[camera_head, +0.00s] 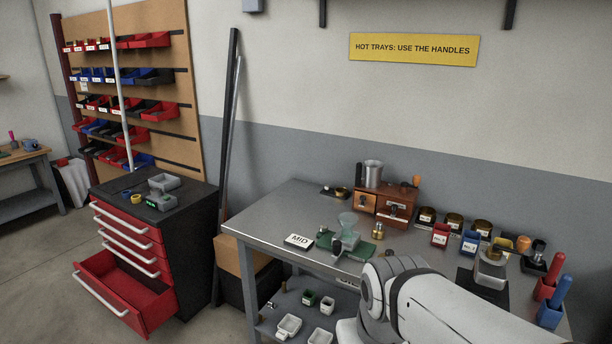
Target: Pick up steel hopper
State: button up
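A steel, cup-shaped vessel (371,173), which looks like the steel hopper, stands upright on top of a brown wooden box (388,205) with small drawers at the back of the grey bench. A metal device with a brass-coloured part (490,268) stands on a dark mat farther right; I cannot tell what it is. My white arm rises at the bottom centre, in front of the bench, and hides part of its front edge. My gripper's fingers do not show, so I cannot see whether they hold anything.

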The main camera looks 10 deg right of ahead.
aim_at(372, 170)
jog(key=u, duration=2.35)
jog(key=i, duration=1.45)
jog(key=z, duration=3.2)
jog(key=i, duration=1.6)
jog(key=z, duration=0.05)
